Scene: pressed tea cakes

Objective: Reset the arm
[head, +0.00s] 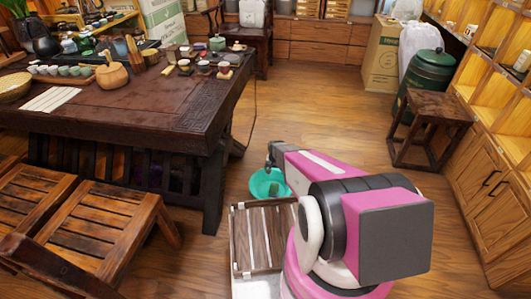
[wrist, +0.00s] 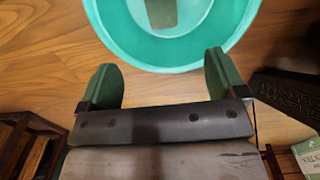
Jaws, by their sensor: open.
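My gripper (wrist: 162,82) is open, its two green fingers wide apart with nothing between them in the wrist view. In the head view my pink and black arm reaches forward over the floor, and its far end hides part of what is behind it. A teal basin (head: 261,184) is near the arm's end; in the wrist view the basin (wrist: 110,35) lies just beyond the fingertips. A small grey-green piece (wrist: 162,12) is inside the basin, cut off by the picture's top edge.
A dark carved tea table (head: 130,110) with tea ware stands at the left, with slatted wooden seats (head: 85,215) before it. A slatted wooden crate (head: 238,250) is close in front of me. A stool (head: 436,105) and shelves stand right. Floor between is clear.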

